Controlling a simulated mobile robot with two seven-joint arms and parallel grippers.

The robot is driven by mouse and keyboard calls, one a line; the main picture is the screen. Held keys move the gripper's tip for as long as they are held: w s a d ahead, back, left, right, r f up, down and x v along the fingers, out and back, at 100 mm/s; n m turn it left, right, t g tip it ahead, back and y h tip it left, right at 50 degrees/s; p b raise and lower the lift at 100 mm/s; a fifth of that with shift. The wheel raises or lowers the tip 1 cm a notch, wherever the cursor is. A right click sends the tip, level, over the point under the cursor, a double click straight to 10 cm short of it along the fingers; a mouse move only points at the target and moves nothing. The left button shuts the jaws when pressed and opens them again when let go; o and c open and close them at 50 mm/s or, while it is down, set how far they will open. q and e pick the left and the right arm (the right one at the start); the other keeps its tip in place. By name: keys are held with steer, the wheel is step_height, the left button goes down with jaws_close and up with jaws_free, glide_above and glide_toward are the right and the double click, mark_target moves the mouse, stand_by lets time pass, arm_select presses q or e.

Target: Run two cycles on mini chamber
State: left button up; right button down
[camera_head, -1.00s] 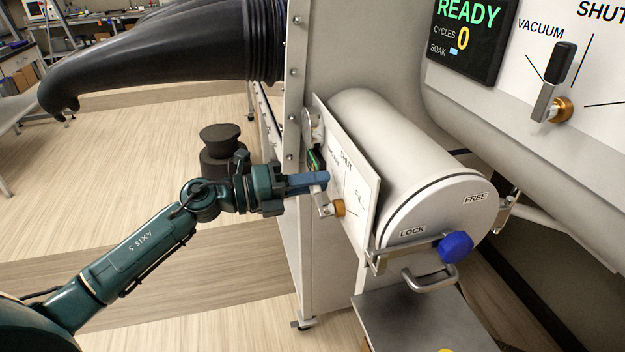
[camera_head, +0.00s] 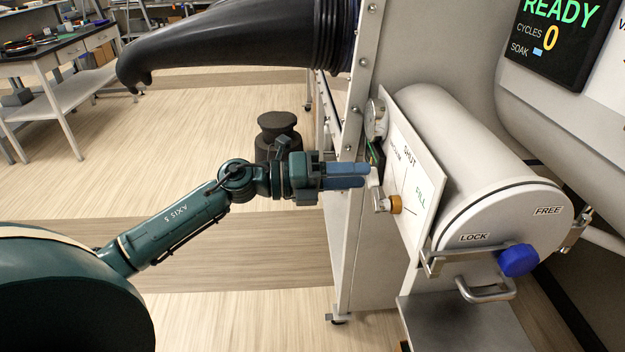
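The mini chamber (camera_head: 465,140) is a white horizontal cylinder on the cabinet's side. Its round door has LOCK and FREE labels and a latch bar with a blue knob (camera_head: 518,260) near LOCK. Beside it, a white valve plate (camera_head: 425,182) reads SHUT and FILL, with a third label partly hidden. A pale valve lever (camera_head: 377,191) turns on a brass hub (camera_head: 394,204). My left gripper (camera_head: 366,175) has its blue fingertips at the lever's upper end and hides it; whether they grip it is unclear. The display (camera_head: 552,38) reads READY, CYCLES 0. My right gripper is out of view.
A black glove sleeve (camera_head: 235,45) sticks out above my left arm. A small gauge (camera_head: 375,118) sits by the plate's upper corner. A grey shelf (camera_head: 460,322) lies below the door. A dark stool-like object (camera_head: 278,135) stands behind my wrist. Open floor lies left.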

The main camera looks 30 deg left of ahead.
arm_select(q)
steer(key=b+v, duration=0.2)
steer(key=v, duration=0.7)
steer(key=shift+s+a, duration=0.2)
steer(key=shift+s, duration=0.05)
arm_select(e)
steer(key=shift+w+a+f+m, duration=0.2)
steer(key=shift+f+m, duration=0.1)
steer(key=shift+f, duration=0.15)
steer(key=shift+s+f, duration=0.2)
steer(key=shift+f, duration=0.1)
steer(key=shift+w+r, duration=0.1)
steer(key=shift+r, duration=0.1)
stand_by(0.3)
